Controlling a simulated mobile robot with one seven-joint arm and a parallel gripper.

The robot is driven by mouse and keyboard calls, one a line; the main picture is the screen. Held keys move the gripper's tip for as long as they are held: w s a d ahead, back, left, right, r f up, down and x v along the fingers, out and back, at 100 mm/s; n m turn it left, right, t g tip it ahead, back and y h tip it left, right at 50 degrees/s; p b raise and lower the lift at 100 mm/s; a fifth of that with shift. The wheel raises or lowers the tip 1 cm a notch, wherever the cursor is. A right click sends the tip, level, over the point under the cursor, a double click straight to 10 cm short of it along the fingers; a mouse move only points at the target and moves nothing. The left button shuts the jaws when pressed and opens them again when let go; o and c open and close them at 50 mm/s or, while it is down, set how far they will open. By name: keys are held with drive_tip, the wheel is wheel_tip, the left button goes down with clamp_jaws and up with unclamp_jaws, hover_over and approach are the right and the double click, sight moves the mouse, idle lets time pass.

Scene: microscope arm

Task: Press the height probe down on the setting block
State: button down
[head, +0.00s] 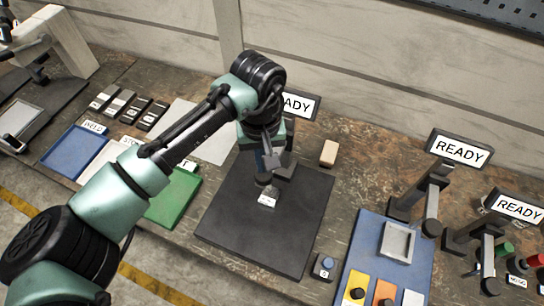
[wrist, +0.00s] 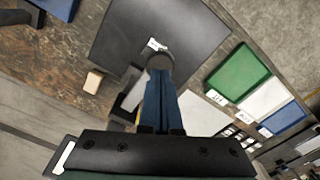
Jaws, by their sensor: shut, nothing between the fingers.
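My gripper (head: 266,166) points down over the dark plate (head: 235,235). Its fingers (wrist: 160,72) are together and empty. Directly at the fingertips is a dark round piece (wrist: 160,60), which looks like the height probe's top; it also shows in the head view (head: 263,180). Whether the fingers touch it I cannot tell. Just beneath and in front is a small dark block with a white label (head: 267,200), probably the setting block; the label shows in the wrist view (wrist: 156,45). The gap between probe and block is hidden. A grey arm piece (wrist: 131,94) stands beside the fingers.
A READY sign (head: 299,105) stands partly hidden behind my arm. A tan block (head: 329,153) lies beyond the plate. A small box with a blue button (head: 324,267) is at its front right. Blue (head: 74,149) and green (head: 172,199) trays are left. The plate's front is clear.

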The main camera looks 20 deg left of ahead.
sight(264, 175)
drive_tip(key=shift+f, duration=0.15)
drive_tip(key=shift+f+b, duration=1.75)
drive_tip(key=shift+f, duration=1.65)
drive_tip(key=shift+s+d+f, duration=0.1)
drive_tip(key=shift+f, duration=0.25)
wheel_tip(264, 175, up, 8)
drive_tip(key=p, duration=0.7)
drive_tip(key=shift+p, duration=0.35)
